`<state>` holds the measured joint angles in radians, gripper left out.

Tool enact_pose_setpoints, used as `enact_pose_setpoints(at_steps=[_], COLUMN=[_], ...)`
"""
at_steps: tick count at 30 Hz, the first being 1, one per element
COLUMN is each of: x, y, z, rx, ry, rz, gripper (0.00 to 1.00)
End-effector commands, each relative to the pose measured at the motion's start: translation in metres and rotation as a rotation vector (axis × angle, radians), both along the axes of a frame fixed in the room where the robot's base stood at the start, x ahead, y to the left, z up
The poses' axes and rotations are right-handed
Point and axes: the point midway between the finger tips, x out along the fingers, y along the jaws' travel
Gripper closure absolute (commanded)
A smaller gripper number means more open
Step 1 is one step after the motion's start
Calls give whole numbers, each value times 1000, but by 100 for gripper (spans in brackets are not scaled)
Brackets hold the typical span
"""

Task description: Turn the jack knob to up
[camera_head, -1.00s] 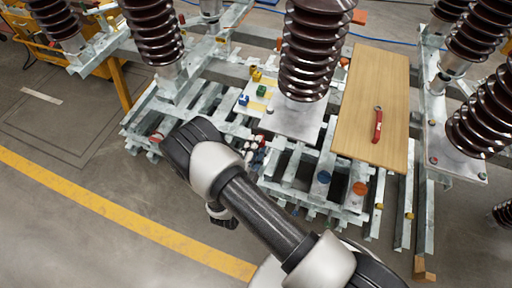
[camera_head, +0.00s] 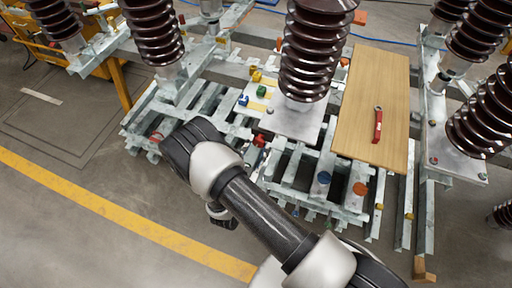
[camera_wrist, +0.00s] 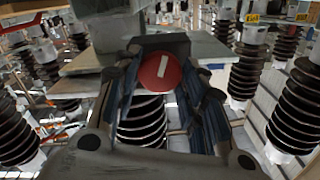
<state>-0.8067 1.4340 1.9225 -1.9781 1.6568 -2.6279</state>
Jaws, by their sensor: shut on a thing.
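The jack knob (camera_wrist: 150,73) is a round red disc with a short white bar mark. It lies between the two dark fingers of my gripper (camera_wrist: 159,55) in the wrist view, near the fingertips. The bar mark stands close to vertical in that picture, tilted slightly. My gripper is shut on the knob. In the head view my arm covers most of the gripper. A small red part (camera_head: 260,140) shows just beyond the arm there; I cannot tell whether it is the same knob.
A wooden board (camera_head: 390,90) with a red-handled tool (camera_head: 378,125) lies on the steel frame. Tall brown insulators (camera_head: 308,50) rise around. The floor to the left is open.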

Motion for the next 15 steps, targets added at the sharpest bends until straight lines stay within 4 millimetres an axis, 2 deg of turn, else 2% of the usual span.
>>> enact_pose_setpoints(at_steps=[6, 15], x=[0, 0], y=[0, 0], z=[0, 0], rx=[-89, -134], ry=[32, 49], rz=[0, 0], gripper=[86, 86])
